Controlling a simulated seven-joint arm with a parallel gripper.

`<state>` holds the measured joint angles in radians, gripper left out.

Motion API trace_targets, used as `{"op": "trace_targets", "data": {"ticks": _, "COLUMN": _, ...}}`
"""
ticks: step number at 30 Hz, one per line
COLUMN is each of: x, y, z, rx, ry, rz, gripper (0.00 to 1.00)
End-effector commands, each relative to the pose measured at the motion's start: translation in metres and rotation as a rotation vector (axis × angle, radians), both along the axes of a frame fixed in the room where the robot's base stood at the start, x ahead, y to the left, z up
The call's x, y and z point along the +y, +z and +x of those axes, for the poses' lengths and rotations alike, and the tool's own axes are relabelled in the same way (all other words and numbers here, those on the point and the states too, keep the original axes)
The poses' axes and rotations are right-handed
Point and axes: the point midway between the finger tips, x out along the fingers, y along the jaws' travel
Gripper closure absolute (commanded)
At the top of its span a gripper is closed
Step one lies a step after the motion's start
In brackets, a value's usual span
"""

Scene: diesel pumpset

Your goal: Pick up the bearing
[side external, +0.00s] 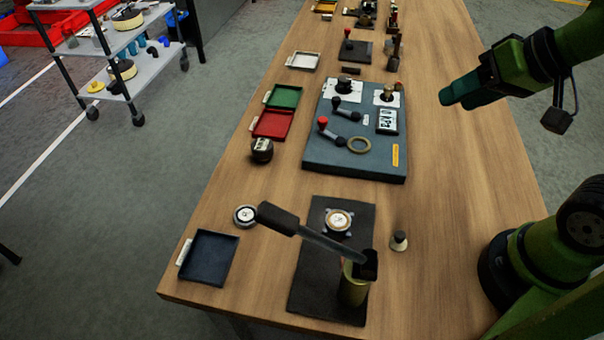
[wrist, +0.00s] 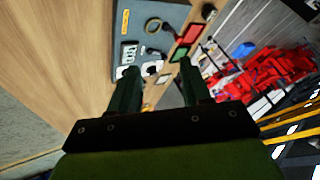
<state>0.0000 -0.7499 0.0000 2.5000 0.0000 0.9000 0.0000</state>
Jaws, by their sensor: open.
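Several round parts lie on the wooden bench, and I cannot tell for certain which is the bearing. A silver ring-like disc with a pale centre (side external: 245,215) lies left of the black mat. A round metal part with a pale face (side external: 338,221) sits on the mat. My gripper (side external: 450,98) is above the bench, right of the panel, apart from all of these. In the wrist view its two fingers (wrist: 158,68) are spread and empty.
A dark blue tray (side external: 209,259), red tray (side external: 272,125) and green tray (side external: 284,97) line the left side. A small dark-based knob (side external: 399,241) stands right of the mat.

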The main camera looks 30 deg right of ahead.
Motion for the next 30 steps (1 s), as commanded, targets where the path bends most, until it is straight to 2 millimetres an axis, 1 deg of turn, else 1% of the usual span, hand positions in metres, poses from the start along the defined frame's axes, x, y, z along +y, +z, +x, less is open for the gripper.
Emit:
{"op": "trace_targets", "data": {"ticks": 2, "x": 0.000, "y": 0.000, "z": 0.000, "rx": 0.000, "ry": 0.000, "rz": 0.000, "gripper": 0.52}}
{"op": "trace_targets", "data": {"ticks": 3, "x": 0.000, "y": 0.000, "z": 0.000, "rx": 0.000, "ry": 0.000, "rz": 0.000, "gripper": 0.49}}
{"op": "trace_targets", "data": {"ticks": 5, "x": 0.000, "y": 0.000, "z": 0.000, "rx": 0.000, "ry": 0.000, "rz": 0.000, "gripper": 0.40}}
{"op": "trace_targets", "data": {"ticks": 9, "x": 0.000, "y": 0.000, "z": 0.000, "rx": 0.000, "ry": 0.000, "rz": 0.000, "gripper": 0.19}}
{"op": "trace_targets", "data": {"ticks": 10, "x": 0.000, "y": 0.000, "z": 0.000, "rx": 0.000, "ry": 0.000, "rz": 0.000, "gripper": 0.17}}
{"op": "trace_targets", "data": {"ticks": 17, "x": 0.000, "y": 0.000, "z": 0.000, "rx": 0.000, "ry": 0.000, "rz": 0.000, "gripper": 0.17}}
{"op": "trace_targets", "data": {"ticks": 20, "x": 0.007, "y": -0.005, "z": 0.000, "rx": 0.021, "ry": 0.030, "rz": -0.001, "gripper": 0.17}}
{"op": "trace_targets", "data": {"ticks": 23, "x": 0.024, "y": -0.014, "z": 0.007, "rx": 0.079, "ry": 0.102, "rz": -0.014, "gripper": 0.17}}
{"op": "trace_targets", "data": {"ticks": 26, "x": 0.051, "y": -0.024, "z": 0.018, "rx": 0.165, "ry": 0.235, "rz": -0.068, "gripper": 0.17}}
{"op": "trace_targets", "data": {"ticks": 30, "x": 0.099, "y": -0.040, "z": 0.032, "rx": 0.288, "ry": 0.497, "rz": -0.195, "gripper": 0.17}}
